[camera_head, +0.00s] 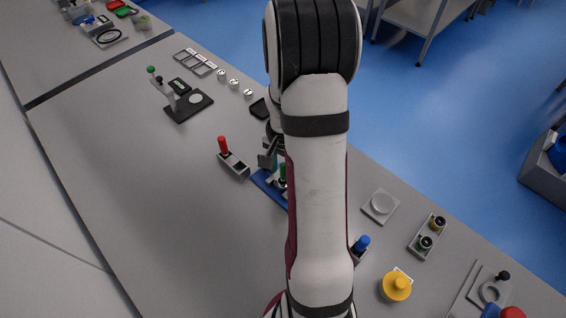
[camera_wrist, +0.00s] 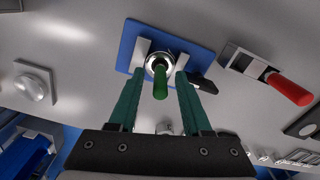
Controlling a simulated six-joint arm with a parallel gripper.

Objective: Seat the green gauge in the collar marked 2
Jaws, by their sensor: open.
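The green gauge (camera_wrist: 160,84) stands in a round metal ring (camera_wrist: 151,61) on a blue plate (camera_wrist: 196,46) in the wrist view. My gripper (camera_wrist: 159,74) is open, with one finger on each side of the green gauge; I cannot tell whether they touch it. In the head view my arm partly hides the green gauge (camera_head: 283,171) and the blue plate (camera_head: 262,180). No mark 2 is readable.
A blue-topped gauge (camera_head: 361,243) and a yellow knob (camera_head: 397,286) stand at the lower right. A white disc on a square plate (camera_head: 381,206) and a tray with two round parts (camera_head: 428,238) lie right of my arm. The table's left side is clear.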

